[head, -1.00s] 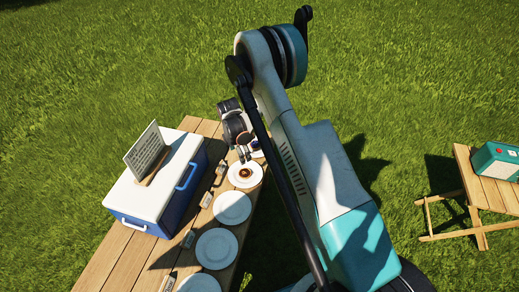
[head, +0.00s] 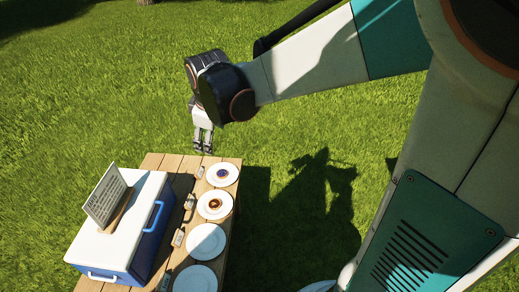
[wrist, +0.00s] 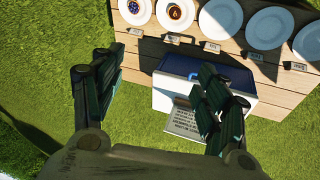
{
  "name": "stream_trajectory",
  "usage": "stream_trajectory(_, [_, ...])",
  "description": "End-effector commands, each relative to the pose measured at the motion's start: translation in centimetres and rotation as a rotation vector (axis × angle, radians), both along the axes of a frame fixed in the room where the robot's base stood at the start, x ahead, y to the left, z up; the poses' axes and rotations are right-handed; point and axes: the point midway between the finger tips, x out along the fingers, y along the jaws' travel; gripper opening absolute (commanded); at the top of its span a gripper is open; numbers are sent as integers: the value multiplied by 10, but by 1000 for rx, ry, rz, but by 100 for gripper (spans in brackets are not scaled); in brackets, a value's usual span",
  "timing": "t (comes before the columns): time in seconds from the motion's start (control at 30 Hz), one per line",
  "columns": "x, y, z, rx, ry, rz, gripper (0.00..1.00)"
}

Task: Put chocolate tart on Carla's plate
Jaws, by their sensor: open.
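A brown tart with a dark ring on top (head: 214,204), which looks like the chocolate tart, lies on the second plate from the far end (head: 203,213). It also shows in the wrist view (wrist: 176,12). Name cards stand by the plates, one beside this plate (head: 190,201), but I cannot read their names, so I cannot tell which plate is Carla's. My gripper (head: 203,150) is raised near the table's far end, pointing down, apart from the tarts. In the wrist view its fingers (wrist: 158,88) are spread wide with nothing between them.
A dark blue-topped tart (head: 222,174) lies on the farthest plate. Several nearer plates, such as this one (head: 206,242), are empty. A blue cooler with a white lid (head: 147,197) carries a text sign (head: 103,197) on the table's left. Grass surrounds the table.

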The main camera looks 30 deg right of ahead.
Motion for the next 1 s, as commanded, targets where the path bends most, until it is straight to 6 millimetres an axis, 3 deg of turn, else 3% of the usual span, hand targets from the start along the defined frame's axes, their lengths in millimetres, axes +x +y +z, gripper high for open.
stream_trajectory(0.03, [-20,0,11,21,-17,-42,68])
stream_trajectory(0.3, [-94,-2,45,148,-113,-287,68])
stream_trajectory(0.6, [-168,-3,51,310,-208,-543,68])
stream_trajectory(0.8, [-196,-3,46,386,-246,-651,68])
stream_trajectory(1.0, [-202,-3,44,409,-256,-683,68])
